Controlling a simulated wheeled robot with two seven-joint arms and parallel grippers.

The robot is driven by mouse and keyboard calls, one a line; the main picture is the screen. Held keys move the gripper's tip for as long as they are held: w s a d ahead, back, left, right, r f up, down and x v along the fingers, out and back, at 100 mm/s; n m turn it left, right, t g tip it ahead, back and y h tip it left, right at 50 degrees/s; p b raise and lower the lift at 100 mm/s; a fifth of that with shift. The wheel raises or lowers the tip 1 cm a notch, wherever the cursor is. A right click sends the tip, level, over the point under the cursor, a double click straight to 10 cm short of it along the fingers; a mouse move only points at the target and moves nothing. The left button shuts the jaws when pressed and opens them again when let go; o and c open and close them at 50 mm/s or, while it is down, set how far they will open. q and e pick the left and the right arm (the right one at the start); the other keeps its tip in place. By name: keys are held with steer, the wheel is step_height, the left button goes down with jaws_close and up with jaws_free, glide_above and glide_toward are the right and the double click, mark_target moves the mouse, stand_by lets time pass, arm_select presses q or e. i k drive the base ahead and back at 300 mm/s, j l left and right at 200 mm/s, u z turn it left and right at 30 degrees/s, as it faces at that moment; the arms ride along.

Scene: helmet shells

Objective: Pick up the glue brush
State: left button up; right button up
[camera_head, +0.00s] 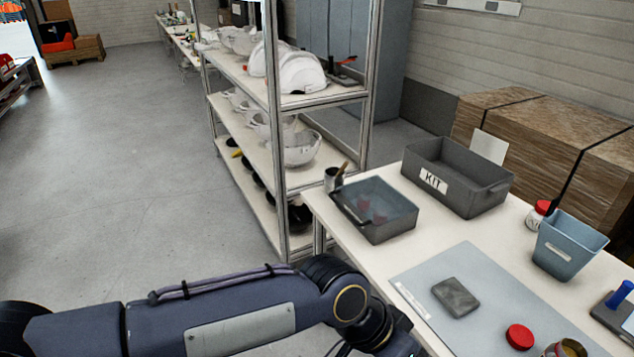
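No brush can be named for certain as the glue brush. A brush-like tool with a tan tip (342,169) stands in a small grey cup (333,181) at the table's far left corner. My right gripper is not in view.
The white table (345,233) bears a grey mat (480,290) with a dark grey block (455,297). A grey container (381,227) and the KIT crate (475,201) stand behind. A red-lidded jar (539,214) is near the bin. Shelves with white helmet shells (290,72) stand left.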

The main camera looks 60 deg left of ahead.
mark_target(345, 164)
steer(key=j+u, duration=0.1)
steer(key=u, duration=0.4)
steer(key=j+u, duration=0.1)
steer(key=u, duration=0.35)
steer(key=j+u, duration=0.1)
steer(key=u, duration=0.4)
steer(key=i+j, duration=1)
steer(key=z, duration=1.35)
steer(key=u, duration=1.4)
